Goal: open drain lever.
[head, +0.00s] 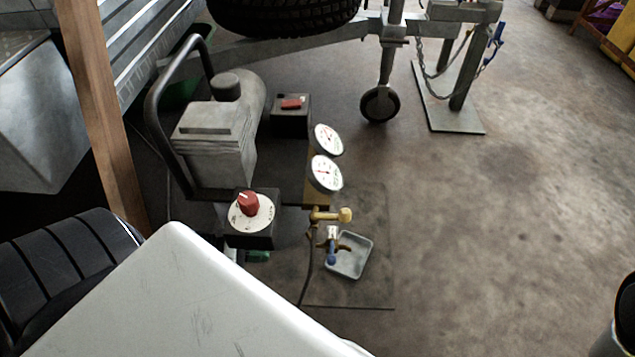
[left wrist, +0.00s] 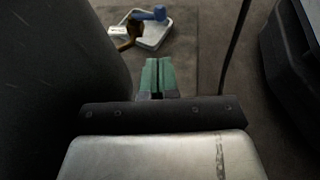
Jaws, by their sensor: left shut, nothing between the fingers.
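The drain lever (head: 332,254) is a small blue handle on a brass valve below the gauges in the head view. It hangs over a shallow grey tray (head: 361,262) on the floor. In the left wrist view the blue lever (left wrist: 148,14) lies near the top, with the brass body and a white tag beside it. My left gripper (head: 259,256) shows its green fingertips to the left of the lever, mostly hidden by my white arm link. In the left wrist view its green fingers (left wrist: 157,76) are together and empty, apart from the lever. My right gripper does not show.
A grey compressor (head: 222,140) with a black handle bar, a red knob (head: 249,203) and two white gauges (head: 326,173) stands behind the valve. A dark hose hangs beside the tray. A trailer frame with a small wheel (head: 380,104) stands behind.

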